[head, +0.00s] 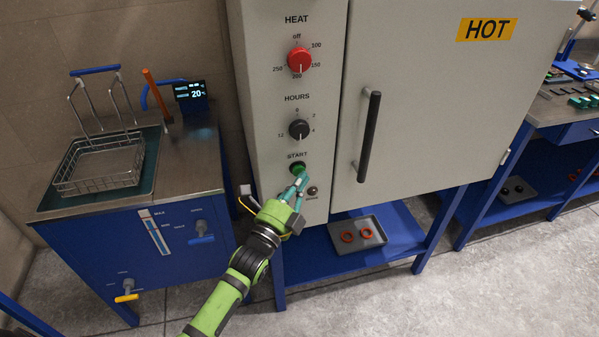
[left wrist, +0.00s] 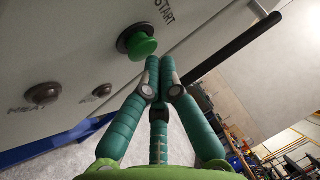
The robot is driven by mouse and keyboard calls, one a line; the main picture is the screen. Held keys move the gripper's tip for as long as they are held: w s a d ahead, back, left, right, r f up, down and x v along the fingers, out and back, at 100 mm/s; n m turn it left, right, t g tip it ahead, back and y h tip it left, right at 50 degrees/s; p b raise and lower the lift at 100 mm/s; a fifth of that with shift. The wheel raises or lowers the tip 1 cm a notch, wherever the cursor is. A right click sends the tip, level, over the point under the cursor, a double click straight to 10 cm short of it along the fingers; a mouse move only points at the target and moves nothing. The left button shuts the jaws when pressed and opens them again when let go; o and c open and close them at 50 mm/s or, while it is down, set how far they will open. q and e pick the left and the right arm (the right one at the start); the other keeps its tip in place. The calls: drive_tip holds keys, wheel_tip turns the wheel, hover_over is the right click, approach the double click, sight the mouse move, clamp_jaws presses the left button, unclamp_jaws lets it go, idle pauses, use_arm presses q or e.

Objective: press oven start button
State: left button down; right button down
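The green start button (head: 297,167) is on the oven's grey control panel, under the word START. It also shows in the left wrist view (left wrist: 142,46) as a green dome in a dark collar. My left gripper (head: 301,177) is right in front of the panel, just below the button. In the left wrist view its teal fingers (left wrist: 160,62) are brought together at the tips, with nothing seen between them. The tips are close beside the button's lower right edge; I cannot tell whether they touch it. My right gripper is not in view.
The red HEAT knob (head: 299,61) and black HOURS knob (head: 299,129) sit above the button. The door handle (head: 369,136) stands out to the right. A wire basket (head: 99,165) is on the left bench. A tray (head: 340,249) with orange rings lies under the oven.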

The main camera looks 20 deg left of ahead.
use_arm(q)
drive_tip(key=shift+w+a+b, duration=0.3)
drive_tip(key=shift+w+a, duration=0.15)
drive_tip(key=shift+w, duration=0.2)
idle(0.8)
idle(0.3)
drive_tip(key=shift+s+d+p, duration=0.55)
drive_tip(key=shift+s+d, duration=0.15)
drive_tip(key=shift+s, duration=0.3)
drive_tip(key=s+d+p, duration=0.1)
drive_tip(key=s, duration=0.1)
drive_tip(key=s+d+p, duration=0.1)
drive_tip(key=s, duration=0.1)
drive_tip(key=shift+d, duration=0.4)
